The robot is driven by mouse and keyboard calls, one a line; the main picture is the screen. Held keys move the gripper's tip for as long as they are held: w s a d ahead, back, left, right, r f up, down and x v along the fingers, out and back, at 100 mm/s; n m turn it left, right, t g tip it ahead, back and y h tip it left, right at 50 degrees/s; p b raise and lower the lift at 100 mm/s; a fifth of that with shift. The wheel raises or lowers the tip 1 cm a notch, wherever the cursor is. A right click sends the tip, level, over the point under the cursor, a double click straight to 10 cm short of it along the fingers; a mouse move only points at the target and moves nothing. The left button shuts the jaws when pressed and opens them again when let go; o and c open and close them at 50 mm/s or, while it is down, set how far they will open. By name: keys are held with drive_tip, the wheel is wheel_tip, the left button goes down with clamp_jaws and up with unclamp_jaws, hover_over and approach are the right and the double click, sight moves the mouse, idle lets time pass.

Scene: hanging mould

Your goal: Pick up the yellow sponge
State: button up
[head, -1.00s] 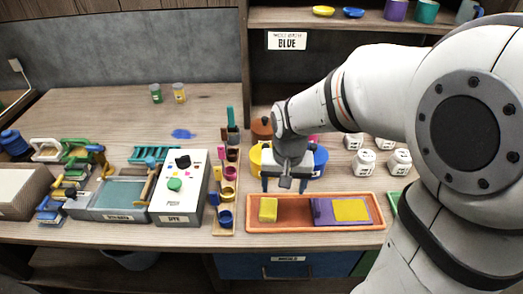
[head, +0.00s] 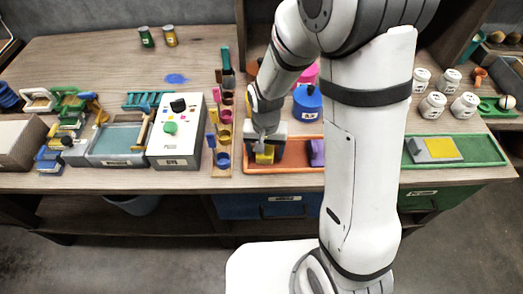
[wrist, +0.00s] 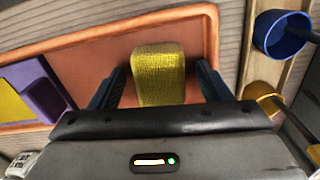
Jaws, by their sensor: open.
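The yellow sponge (wrist: 159,72) lies in the orange tray (wrist: 100,52), near one end. In the head view only a bit of the sponge (head: 264,158) shows under my gripper (head: 265,150); the rest is hidden by it. In the wrist view my gripper (wrist: 160,84) is open, with one dark finger on each side of the sponge. A narrow gap shows on both sides, and neither finger visibly touches it. The tray's near rim also shows in the head view (head: 290,170).
A purple block (wrist: 45,99) with a yellow part lies farther along the tray. A wooden rack with a blue cup (wrist: 283,32) and a yellow cup (wrist: 262,106) stands close beside the tray. A green tray (head: 485,150) and white jars (head: 432,104) stand to the right.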

drive_tip(key=shift+c, duration=0.5)
drive_tip(key=c, duration=1)
drive_tip(key=shift+o, duration=0.2)
wheel_tip(320, 180, up, 10)
drive_tip(key=o, duration=0.4)
drive_tip(key=shift+c, duration=1.4)
drive_tip(key=shift+s, duration=0.15)
